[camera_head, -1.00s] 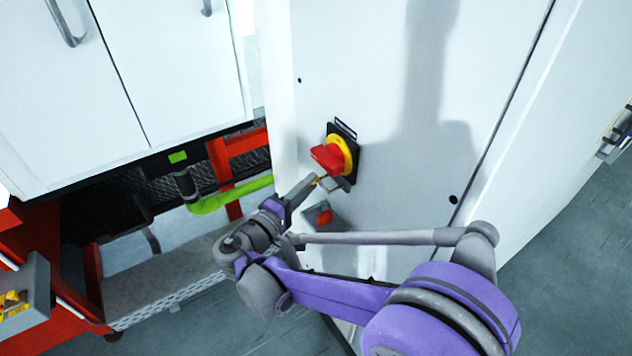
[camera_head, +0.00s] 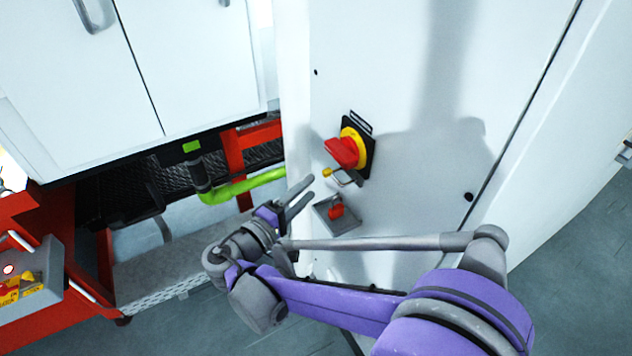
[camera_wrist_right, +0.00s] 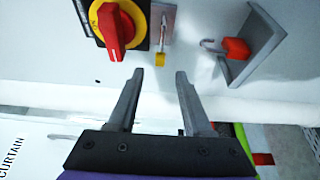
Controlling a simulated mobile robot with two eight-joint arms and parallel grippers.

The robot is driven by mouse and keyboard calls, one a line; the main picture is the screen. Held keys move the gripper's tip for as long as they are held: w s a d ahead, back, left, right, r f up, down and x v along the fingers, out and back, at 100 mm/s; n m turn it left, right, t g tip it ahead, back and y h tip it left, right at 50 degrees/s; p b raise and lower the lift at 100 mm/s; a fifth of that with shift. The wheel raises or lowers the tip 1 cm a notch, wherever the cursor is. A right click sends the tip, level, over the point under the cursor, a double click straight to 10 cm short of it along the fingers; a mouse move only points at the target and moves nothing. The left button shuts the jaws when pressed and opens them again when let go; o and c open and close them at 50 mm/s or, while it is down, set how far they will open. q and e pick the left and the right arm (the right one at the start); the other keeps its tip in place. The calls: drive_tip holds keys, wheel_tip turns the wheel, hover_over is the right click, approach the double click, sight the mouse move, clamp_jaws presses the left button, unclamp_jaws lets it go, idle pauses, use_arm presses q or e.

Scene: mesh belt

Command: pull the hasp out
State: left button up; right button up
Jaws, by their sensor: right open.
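The hasp (camera_head: 343,179) is a small metal piece with a yellow end, just below the red and yellow rotary switch (camera_head: 342,152) on the white cabinet. In the right wrist view the hasp (camera_wrist_right: 162,32) hangs beside the switch (camera_wrist_right: 113,28), its yellow end pointing toward my fingers. My right gripper (camera_head: 311,187) is open and empty, a short way left of the hasp in the head view. In the wrist view the gripper (camera_wrist_right: 161,75) has its fingers apart, with a gap between their tips and the yellow end. My left gripper is not in view.
A red padlock (camera_head: 336,211) hangs on a grey bracket just below the hasp; the padlock (camera_wrist_right: 236,48) is right of it in the wrist view. A green pipe (camera_head: 245,187) and red frame stand to the left. The cabinet face (camera_head: 400,90) above is clear.

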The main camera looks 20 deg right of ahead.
drive_tip(key=v, duration=0.6)
idle(0.3)
drive_tip(key=s+d+f+g+y+p, duration=0.2)
drive_tip(key=s+d+f+g+y, duration=0.2)
drive_tip(key=s+d+f+y, duration=0.4)
drive_tip(key=s+a+f+m+t+y+p, duration=0.1)
drive_tip(key=s+a+f+m+y, duration=0.2)
drive_tip(key=s+y, duration=0.5)
drive_tip(key=shift+a+m, duration=0.9)
drive_tip(key=shift+m, duration=0.3)
